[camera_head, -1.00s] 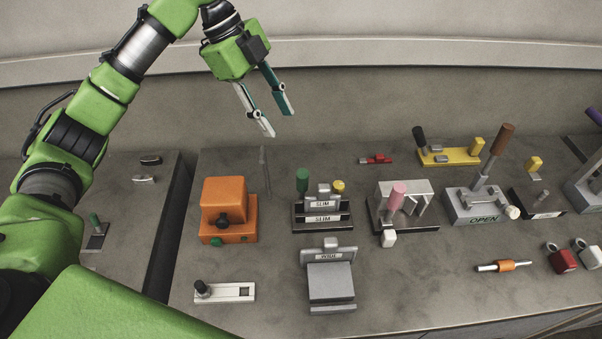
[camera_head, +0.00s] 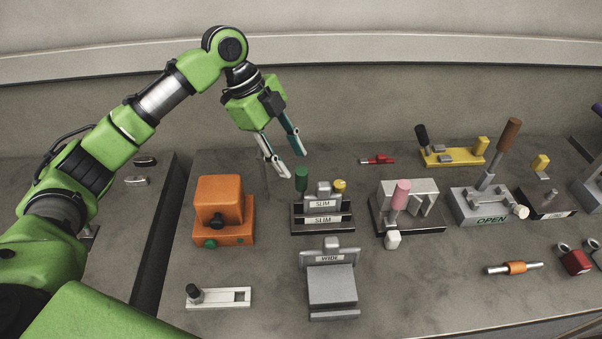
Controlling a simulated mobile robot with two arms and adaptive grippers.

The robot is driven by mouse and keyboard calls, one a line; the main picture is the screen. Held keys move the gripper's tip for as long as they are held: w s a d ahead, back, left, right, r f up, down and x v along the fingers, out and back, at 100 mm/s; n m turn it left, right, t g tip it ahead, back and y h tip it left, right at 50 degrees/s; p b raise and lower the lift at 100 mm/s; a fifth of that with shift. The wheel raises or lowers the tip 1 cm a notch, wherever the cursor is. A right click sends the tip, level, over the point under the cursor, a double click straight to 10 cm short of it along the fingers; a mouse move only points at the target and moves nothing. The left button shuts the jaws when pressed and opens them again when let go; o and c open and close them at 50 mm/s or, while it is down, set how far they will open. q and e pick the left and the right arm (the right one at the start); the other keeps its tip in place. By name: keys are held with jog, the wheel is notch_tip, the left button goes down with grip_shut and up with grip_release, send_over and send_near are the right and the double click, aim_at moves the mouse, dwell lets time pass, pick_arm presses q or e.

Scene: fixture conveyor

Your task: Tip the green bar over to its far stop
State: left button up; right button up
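A dark green upright bar (camera_head: 302,179) stands at the left end of a dark fixture with white SLIM labels (camera_head: 322,219). It looks about upright, and its foot is partly hard to make out. My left gripper (camera_head: 293,164) is above and just left of the green bar's top. Its two fingers are apart with nothing between them. In the picture the fingertips are close to the bar, but I cannot tell whether they touch. My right gripper is not in view.
An orange block (camera_head: 221,205) stands left of the bar, and a grey fixture (camera_head: 332,287) stands in front. A pink-handled fixture (camera_head: 401,194) and a yellow fixture (camera_head: 452,157) are to the right. A white slider (camera_head: 222,297) lies at the front left.

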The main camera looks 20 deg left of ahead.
aim_at(301, 176)
pick_arm(q)
jog(key=p+x, duration=0.1)
jog(key=x, duration=0.5)
jog(key=shift+d+f, duration=0.15)
jog(key=shift+f, duration=0.1)
grip_shut()
